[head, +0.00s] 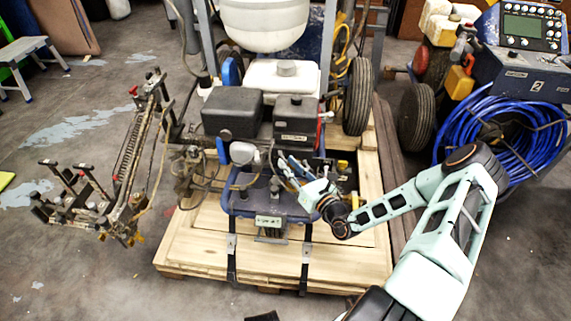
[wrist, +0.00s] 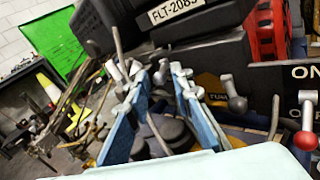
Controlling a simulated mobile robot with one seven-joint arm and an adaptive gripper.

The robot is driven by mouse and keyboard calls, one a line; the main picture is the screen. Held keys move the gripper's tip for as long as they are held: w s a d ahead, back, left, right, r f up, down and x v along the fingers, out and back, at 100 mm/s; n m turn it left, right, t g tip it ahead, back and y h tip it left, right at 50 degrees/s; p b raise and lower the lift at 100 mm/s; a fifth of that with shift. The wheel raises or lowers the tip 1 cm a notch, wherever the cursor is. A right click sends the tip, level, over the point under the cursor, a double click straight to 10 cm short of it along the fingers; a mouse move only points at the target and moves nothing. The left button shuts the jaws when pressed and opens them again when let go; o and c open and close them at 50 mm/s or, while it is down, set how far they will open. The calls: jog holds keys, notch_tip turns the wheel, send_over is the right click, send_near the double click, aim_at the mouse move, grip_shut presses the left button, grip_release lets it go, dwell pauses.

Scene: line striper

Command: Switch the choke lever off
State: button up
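The line striper's engine (head: 289,121) stands in the middle of the head view, and no choke lever can be made out on it there. In the wrist view, a short grey lever with a round knob (wrist: 236,101) stands right of my gripper, beside a partly hidden yellow label. A lever with a red knob (wrist: 306,138) is at the right edge, by a dark panel (wrist: 282,84) lettered "ON". I cannot tell which is the choke lever. My gripper (head: 292,164) is at the engine's front; its blue fingers (wrist: 160,88) are apart, with nothing seen held between them.
A black box (wrist: 180,22) marked "FLT-2083" is above the fingers in the wrist view. The striper stands on a wooden pallet (head: 195,250). A blue hose coil (head: 500,135) lies at the right. Bare floor (head: 75,270) is open at the left.

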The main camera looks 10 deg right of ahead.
aim_at(283, 158)
jog(key=shift+x, duration=1.15)
grip_shut()
